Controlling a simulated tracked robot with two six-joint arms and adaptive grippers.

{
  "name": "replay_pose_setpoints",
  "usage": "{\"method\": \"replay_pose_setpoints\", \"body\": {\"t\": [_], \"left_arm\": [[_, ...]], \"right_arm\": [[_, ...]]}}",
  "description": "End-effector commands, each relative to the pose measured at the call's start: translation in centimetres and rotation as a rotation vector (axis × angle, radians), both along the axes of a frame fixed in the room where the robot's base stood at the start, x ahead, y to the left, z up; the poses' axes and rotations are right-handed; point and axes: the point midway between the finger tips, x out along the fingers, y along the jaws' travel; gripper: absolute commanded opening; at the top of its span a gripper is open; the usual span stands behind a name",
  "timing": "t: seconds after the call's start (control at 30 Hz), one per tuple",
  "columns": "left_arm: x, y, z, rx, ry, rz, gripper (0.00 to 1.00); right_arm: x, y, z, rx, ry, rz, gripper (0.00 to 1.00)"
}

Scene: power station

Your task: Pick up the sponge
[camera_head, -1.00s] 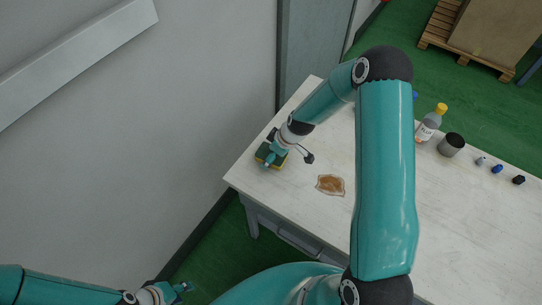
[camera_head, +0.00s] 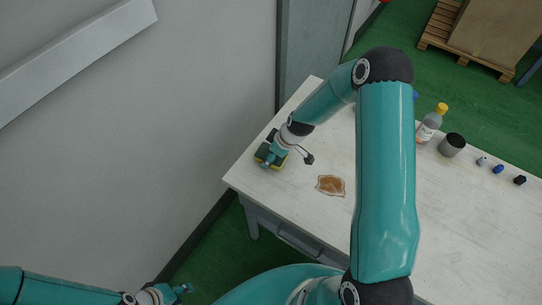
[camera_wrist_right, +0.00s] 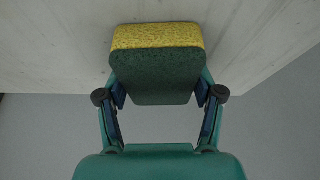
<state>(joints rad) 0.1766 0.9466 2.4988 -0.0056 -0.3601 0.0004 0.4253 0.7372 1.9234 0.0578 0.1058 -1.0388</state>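The sponge (camera_head: 261,157), dark green with a yellow layer, is at the left corner of the white table. In the right wrist view the sponge (camera_wrist_right: 156,75) sits between the two fingers of my right gripper (camera_wrist_right: 160,95), which press against its sides. In the head view my right gripper (camera_head: 269,160) comes down over the sponge and partly hides it. I cannot tell whether the sponge touches the tabletop. My left gripper (camera_head: 185,289) is low at the bottom left, away from the table, with its fingers apart and empty.
A bottle with a yellow cap (camera_head: 430,124), a dark grey cup (camera_head: 451,145) and small blue and dark pieces (camera_head: 498,169) stand farther right. A grey wall (camera_head: 140,130) is at the left.

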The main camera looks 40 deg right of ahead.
Motion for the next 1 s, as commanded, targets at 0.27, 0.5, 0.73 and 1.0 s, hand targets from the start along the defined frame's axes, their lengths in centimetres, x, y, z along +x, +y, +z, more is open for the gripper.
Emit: {"method": "replay_pose_setpoints", "body": {"t": [0.27, 0.5, 0.73, 1.0], "left_arm": [[0.0, 0.0, 0.0, 0.000, 0.000, 0.000, 0.40], [0.0, 0.0, 0.5, 0.000, 0.000, 0.000, 0.40], [0.0, 0.0, 1.3, 0.000, 0.000, 0.000, 0.40], [0.0, 0.0, 0.3, 0.000, 0.000, 0.000, 0.40]], "right_arm": [[0.0, 0.0, 0.0, 0.000, 0.000, 0.000, 0.55], [0.0, 0.0, 0.3, 0.000, 0.000, 0.001, 0.55], [0.2, 0.0, 2.2, -0.001, -0.004, 0.001, 0.55], [0.2, 0.0, 9.1, -0.004, -0.010, 0.002, 0.55]]}}
